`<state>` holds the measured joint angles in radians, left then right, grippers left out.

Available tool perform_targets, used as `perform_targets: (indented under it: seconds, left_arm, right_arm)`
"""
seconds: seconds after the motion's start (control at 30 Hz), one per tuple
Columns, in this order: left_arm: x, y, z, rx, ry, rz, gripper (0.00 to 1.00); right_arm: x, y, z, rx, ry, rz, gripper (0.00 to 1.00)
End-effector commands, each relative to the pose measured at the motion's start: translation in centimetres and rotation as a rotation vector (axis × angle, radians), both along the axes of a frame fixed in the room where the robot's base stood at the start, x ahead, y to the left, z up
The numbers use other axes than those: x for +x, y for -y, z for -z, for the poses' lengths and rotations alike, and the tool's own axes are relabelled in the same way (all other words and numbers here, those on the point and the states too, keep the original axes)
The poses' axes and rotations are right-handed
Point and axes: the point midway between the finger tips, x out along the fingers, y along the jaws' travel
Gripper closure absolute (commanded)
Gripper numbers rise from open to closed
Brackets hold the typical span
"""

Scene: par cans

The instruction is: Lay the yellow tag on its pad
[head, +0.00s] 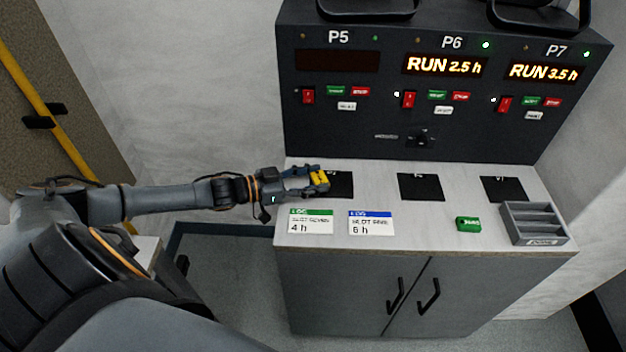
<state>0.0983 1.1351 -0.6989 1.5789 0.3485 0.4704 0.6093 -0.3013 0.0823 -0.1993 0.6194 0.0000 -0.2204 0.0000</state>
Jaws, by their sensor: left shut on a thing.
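The yellow tag (319,179) is in the jaws of my left gripper (316,180), at the left edge of the leftmost black pad (341,186). The gripper is shut on the tag, and its fingers hide part of it. I cannot tell whether the tag touches the pad or is just above it. A middle black pad (421,187) and a right black pad (503,189) lie bare on the counter. My right gripper is not in view.
The pale counter (385,240) carries two cards, one green-topped (310,222) and one blue-topped (371,223), a green tag (468,224) and a grey slotted tray (536,224). The dark panel (420,120) stands behind; P5's display is dark, while P6 and P7 show RUN.

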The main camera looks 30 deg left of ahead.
Motion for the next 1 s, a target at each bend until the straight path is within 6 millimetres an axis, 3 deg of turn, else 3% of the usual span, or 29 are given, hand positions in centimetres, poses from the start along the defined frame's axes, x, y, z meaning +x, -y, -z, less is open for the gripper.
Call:
perform_targets:
  seconds: [0.47, 0.5, 0.57, 1.0]
  left_arm:
    - [0.05, -0.02, 1.12, 0.001, 0.002, -0.001, 0.77]
    - [0.05, -0.03, 0.97, 0.001, 0.002, -0.001, 0.44]
    - [0.04, -0.03, 0.96, 0.002, 0.001, -0.001, 0.32]
    - [-0.25, -0.22, 0.64, 0.003, 0.000, -0.001, 0.29]
  right_arm:
    - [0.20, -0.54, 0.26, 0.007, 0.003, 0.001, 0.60]
    - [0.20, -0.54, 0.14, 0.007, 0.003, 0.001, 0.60]
    - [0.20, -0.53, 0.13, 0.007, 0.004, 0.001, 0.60]
    - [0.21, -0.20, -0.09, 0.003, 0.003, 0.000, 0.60]
